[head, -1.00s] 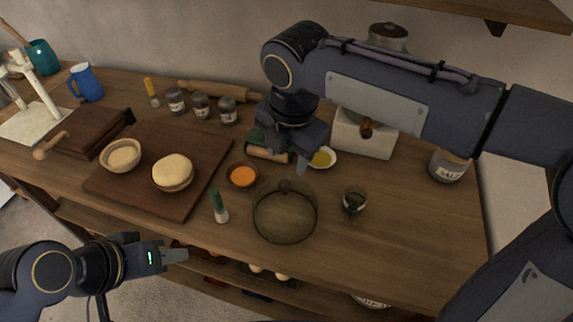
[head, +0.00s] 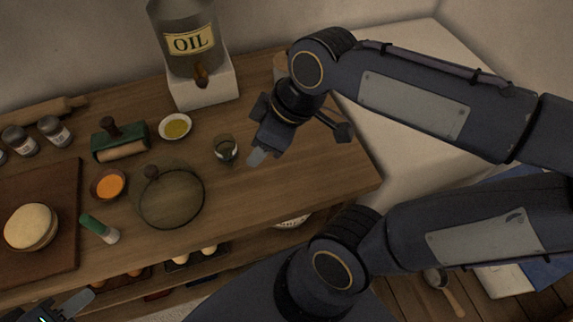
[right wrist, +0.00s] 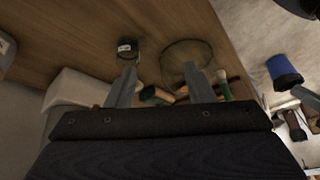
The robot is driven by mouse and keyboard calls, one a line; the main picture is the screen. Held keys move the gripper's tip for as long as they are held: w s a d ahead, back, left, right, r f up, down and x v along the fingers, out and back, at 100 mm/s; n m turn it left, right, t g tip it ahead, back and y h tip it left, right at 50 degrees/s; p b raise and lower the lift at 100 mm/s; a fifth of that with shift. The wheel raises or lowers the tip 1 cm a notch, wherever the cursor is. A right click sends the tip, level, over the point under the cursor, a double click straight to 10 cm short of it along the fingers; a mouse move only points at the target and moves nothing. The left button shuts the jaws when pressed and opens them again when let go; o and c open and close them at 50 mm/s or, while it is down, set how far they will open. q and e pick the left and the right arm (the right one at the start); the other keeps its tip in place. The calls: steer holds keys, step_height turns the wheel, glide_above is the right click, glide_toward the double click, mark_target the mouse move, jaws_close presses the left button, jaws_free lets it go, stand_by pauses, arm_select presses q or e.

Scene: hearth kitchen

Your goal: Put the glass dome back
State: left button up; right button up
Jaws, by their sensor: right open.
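The glass dome (head: 178,208), a greenish see-through cover with a dark knob, sits on the front part of the wooden worktop in the head view. It also shows in the right wrist view (right wrist: 186,58), beyond the fingers. My right gripper (head: 300,146) is open and empty, to the right of the dome and apart from it, past a small dark glass jar. Its two spread fingers show in the right wrist view (right wrist: 160,84). My left gripper (head: 78,302) is partly cut off at the lower left corner; its jaw opening cannot be made out.
The small jar (head: 226,150) stands between the dome and my right gripper. The worktop's right end is clear.

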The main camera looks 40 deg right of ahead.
steer(key=s+d+f+m+t, duration=0.1)
steer(key=s+f+m, duration=0.3)
steer(key=m, duration=0.5)
steer(key=shift+s+d+f+t, duration=0.15)
steer(key=shift+s+d+t, duration=0.15)
steer(key=shift+s, duration=0.15)
